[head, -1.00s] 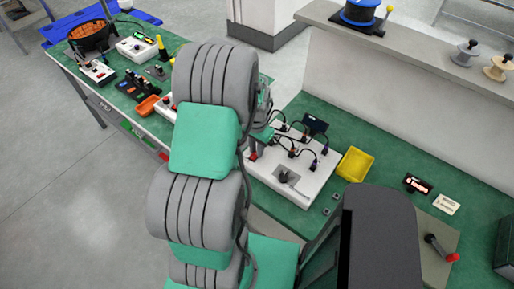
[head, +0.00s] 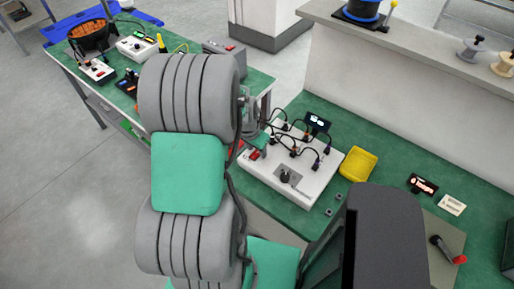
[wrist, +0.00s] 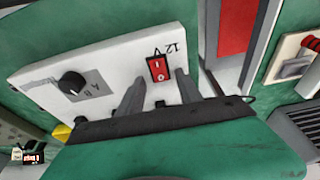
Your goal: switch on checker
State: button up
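The checker is a white box (head: 283,178) on the green bench in the head view, with a knob, several black cables and a small dark display (head: 317,122) showing lit white marks. Its red switch (head: 254,155) is at its left edge, beside my arm. In the wrist view the white panel (wrist: 110,60) shows a black knob and the red rocker switch (wrist: 158,69) marked I and O. My gripper (wrist: 160,78) is open and empty, with one fingertip either side of the switch. Whether it touches the panel cannot be told. In the head view my arm mostly hides the gripper.
A yellow tray (head: 358,164) stands right of the checker. Further right are a small display with red lit marks (head: 423,186), a white card (head: 452,205) and a red-handled lever (head: 447,250). A raised shelf (head: 400,60) runs behind. Another bench (head: 190,60) holds devices at left.

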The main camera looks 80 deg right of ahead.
aim_at(253, 158)
jog(key=b+v, duration=0.1)
jog(key=v, duration=0.6)
jog(key=shift+r, duration=0.4)
jog(key=shift+a, duration=0.1)
